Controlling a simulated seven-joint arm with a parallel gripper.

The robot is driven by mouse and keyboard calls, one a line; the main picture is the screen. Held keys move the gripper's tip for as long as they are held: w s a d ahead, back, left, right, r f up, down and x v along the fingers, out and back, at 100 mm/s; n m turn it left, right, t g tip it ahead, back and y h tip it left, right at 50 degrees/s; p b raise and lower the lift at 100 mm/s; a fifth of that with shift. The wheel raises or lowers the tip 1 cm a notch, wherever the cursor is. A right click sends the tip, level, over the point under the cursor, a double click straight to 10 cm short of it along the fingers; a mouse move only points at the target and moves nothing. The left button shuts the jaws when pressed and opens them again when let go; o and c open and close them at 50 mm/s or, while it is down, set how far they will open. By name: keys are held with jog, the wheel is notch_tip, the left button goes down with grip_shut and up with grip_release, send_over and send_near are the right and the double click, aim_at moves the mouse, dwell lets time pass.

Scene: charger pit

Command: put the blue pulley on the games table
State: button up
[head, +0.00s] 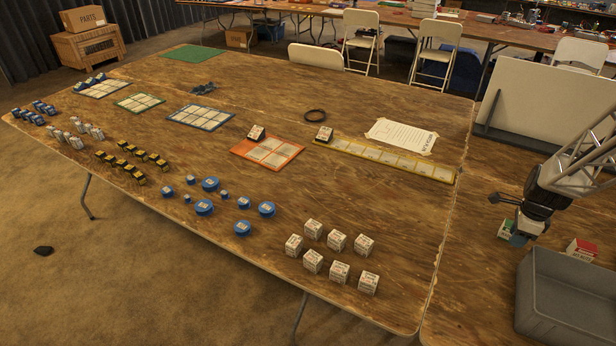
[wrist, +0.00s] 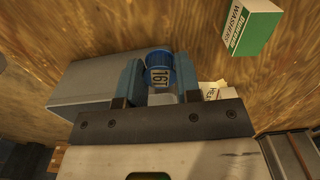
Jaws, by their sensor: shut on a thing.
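A blue pulley (wrist: 158,70) marked "16T" sits between the two fingers in the wrist view. My gripper (wrist: 159,82) is shut on it. In the head view my gripper (head: 518,240) is low over the right-hand table, between a green and white box and the grey bin; the pulley itself cannot be made out there. Several other blue pulleys (head: 204,207) lie on the large wooden table (head: 330,215) at left. No label in view names the games table, so I cannot tell which table it is.
A grey bin (head: 570,300) stands at front right, with a red and white box (head: 582,249) behind it. The green and white washers box (wrist: 253,27) is close to my gripper. Several white boxes (head: 339,272) and coloured mats (head: 268,152) occupy the large table, with bare wood between them.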

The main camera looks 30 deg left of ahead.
jog(key=r, duration=0.4)
jog(key=shift+a+r, duration=0.3)
jog(key=shift+a, duration=0.1)
jog(key=s+a+n, duration=0.3)
jog(key=a+n, duration=0.1)
jog(key=a, duration=1)
jog(key=s+a+n, duration=0.3)
jog(key=a, duration=1)
jog(key=s+a+n, duration=0.3)
jog(key=a+n, duration=0.1)
jog(key=a, duration=1)
jog(key=s+a+n, duration=0.9)
jog(key=s+a, duration=1.7)
jog(key=a, duration=0.2)
notch_tip(320, 180, down, 10)
jog(key=shift+d+r, duration=0.15)
send_over(222, 223)
jog(key=shift+d+f, duration=0.1)
jog(key=shift+f, duration=0.65)
